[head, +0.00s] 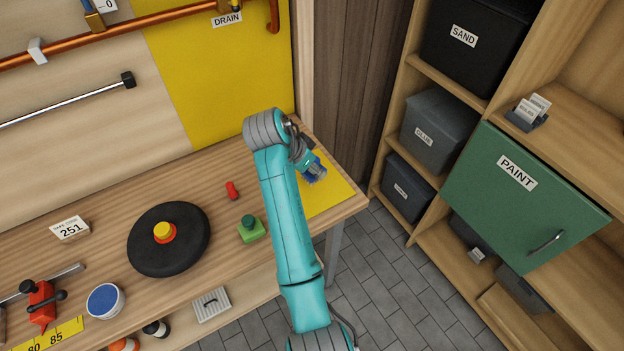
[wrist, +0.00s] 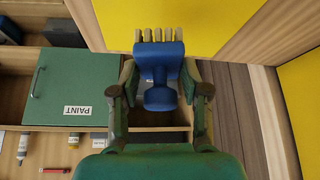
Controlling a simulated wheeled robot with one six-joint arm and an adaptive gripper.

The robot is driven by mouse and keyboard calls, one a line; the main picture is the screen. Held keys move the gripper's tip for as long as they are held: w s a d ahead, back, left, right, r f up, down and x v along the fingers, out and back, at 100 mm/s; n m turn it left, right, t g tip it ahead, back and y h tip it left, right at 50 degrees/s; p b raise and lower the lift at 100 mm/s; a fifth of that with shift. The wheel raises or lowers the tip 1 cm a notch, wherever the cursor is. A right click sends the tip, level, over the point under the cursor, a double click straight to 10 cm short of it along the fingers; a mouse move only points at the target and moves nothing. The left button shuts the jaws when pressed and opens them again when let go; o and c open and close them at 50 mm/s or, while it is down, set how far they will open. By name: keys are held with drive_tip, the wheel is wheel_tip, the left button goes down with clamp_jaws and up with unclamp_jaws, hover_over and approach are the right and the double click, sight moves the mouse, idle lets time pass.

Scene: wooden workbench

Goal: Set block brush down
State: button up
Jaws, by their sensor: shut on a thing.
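The block brush (wrist: 160,58) has a blue body with a rounded knob and a row of pale bristles. My gripper (wrist: 160,82) is shut on it, with one finger on each side, and the bristles point away from the gripper. In the head view, the brush (head: 316,173) is at the end of my arm, over the yellow patch (head: 330,197) at the right end of the workbench. My gripper (head: 307,160) partly hides it there. I cannot tell whether the bristles touch the surface.
A green block (head: 251,230), a small red piece (head: 232,190) and a black disc with a yellow-red button (head: 168,240) are on the workbench (head: 105,217), left of my arm. A shelf with a green PAINT door (head: 510,200) stands across the floor at the right.

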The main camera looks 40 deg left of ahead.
sight(312, 180)
wheel_tip(312, 180, down, 5)
drive_tip(key=o, duration=1.1)
drive_tip(key=shift+f, duration=0.1)
drive_tip(key=v, duration=1)
drive_tip(key=shift+w+a+r, duration=0.1)
drive_tip(key=shift+a+r, duration=0.15)
drive_tip(key=shift+r, duration=0.2)
